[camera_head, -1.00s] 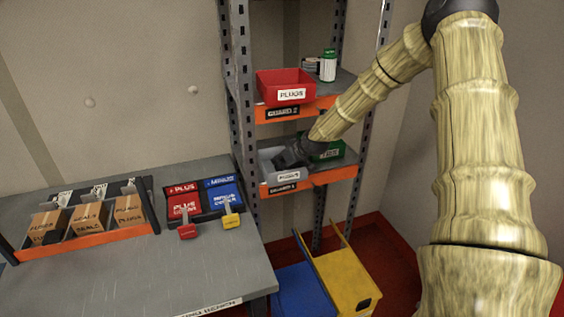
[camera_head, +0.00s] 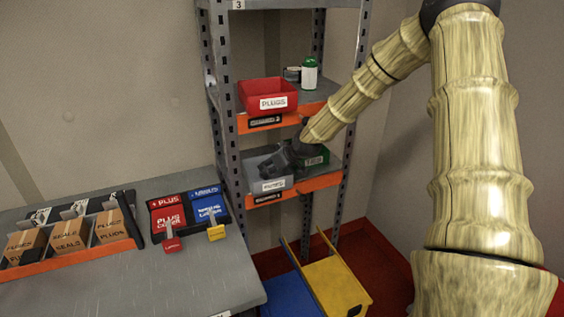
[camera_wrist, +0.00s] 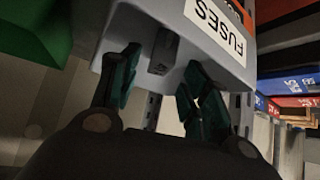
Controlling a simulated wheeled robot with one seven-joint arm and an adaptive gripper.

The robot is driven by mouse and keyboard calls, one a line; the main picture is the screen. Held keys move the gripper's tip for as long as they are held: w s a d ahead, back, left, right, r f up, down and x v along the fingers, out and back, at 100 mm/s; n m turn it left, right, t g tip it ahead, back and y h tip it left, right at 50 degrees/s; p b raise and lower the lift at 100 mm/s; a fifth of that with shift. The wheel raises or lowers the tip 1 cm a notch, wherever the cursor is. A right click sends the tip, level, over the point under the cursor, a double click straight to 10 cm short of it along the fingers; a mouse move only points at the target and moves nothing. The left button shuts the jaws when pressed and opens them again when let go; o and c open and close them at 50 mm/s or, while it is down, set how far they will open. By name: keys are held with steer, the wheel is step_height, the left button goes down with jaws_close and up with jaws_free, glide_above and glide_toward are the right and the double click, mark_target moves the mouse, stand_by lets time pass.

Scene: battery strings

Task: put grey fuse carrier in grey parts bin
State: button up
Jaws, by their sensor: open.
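The grey parts bin (camera_head: 271,187) stands on the lower visible shelf. In the wrist view its grey wall (camera_wrist: 190,42) carries a FUSES label. My gripper (camera_head: 280,163) is over this bin, pointing down toward it. In the wrist view the two dark green fingers (camera_wrist: 160,82) are spread apart. A small dark grey block (camera_wrist: 163,51), which looks like the grey fuse carrier, shows between and beyond the fingers, within the bin's outline. The fingers appear clear of it. In the head view the bin's inside is mostly hidden by my gripper.
A green bin (camera_head: 316,158) stands right beside the grey one. A red PLUGS bin (camera_head: 268,94) and a green-capped bottle (camera_head: 309,73) are on the shelf above. The bench (camera_head: 190,275) at left holds cartons and red and blue covers. Yellow (camera_head: 335,288) and blue bins stand below.

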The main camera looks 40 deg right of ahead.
steer(key=shift+b+v, duration=0.65)
steer(key=shift+v, duration=3.35)
